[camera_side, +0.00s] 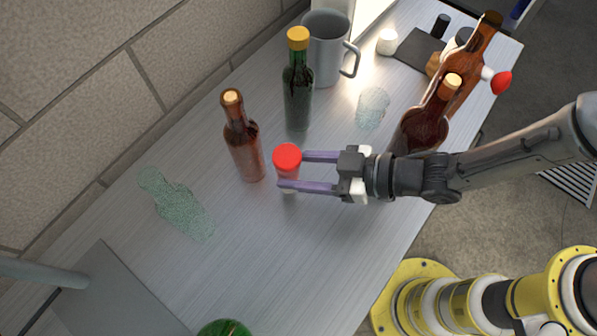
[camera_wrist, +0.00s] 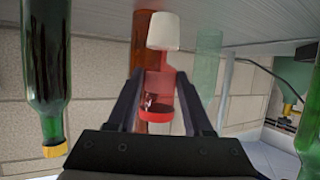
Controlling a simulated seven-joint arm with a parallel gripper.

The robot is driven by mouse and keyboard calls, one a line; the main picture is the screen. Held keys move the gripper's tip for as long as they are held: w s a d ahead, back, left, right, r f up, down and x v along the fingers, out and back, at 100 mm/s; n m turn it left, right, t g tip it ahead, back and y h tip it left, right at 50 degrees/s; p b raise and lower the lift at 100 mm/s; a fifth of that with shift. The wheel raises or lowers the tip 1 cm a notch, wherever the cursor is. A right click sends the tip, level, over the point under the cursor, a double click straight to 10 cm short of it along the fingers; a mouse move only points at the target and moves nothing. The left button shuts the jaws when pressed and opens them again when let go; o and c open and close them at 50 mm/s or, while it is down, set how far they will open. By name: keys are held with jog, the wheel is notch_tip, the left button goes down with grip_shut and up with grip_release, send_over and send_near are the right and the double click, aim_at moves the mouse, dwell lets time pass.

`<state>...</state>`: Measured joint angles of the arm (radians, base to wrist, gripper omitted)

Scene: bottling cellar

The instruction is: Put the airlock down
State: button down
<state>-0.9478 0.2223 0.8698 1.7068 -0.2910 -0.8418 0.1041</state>
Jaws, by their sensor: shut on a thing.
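The airlock (camera_side: 288,156) has a red cap, a clear body and a pale lower end. It stands about upright between the two purple-grey fingers of my gripper (camera_side: 291,172), which is shut on it. In the wrist view, which is upside down, the airlock (camera_wrist: 158,82) shows its white bung (camera_wrist: 163,31) at the top and its red cap towards my gripper (camera_wrist: 159,75). The bung end is close to the table surface; I cannot tell whether it touches.
A brown corked bottle (camera_side: 243,145) stands just left of the airlock. A green yellow-capped bottle (camera_side: 298,95) and grey jug (camera_side: 325,50) stand behind. A clear glass (camera_side: 372,107) and brown bottle (camera_side: 425,122) are right. A pale see-through bottle (camera_side: 178,205) is left. The front table (camera_side: 290,260) is bare.

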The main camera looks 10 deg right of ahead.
jog(key=shift+f, duration=1.45)
jog(key=shift+f, duration=0.2)
jog(key=shift+c, duration=1.5)
grip_release()
jog(key=shift+r, duration=0.1)
jog(key=shift+d+r, duration=0.15)
jog(key=shift+d, duration=0.05)
jog(key=v, duration=0.4)
jog(key=r, duration=0.5)
jog(key=shift+s+d+r, duration=0.2)
jog(key=shift+d+r, duration=0.1)
jog(key=shift+r, duration=0.1)
jog(key=shift+o, duration=0.5)
jog(key=shift+r, duration=0.75)
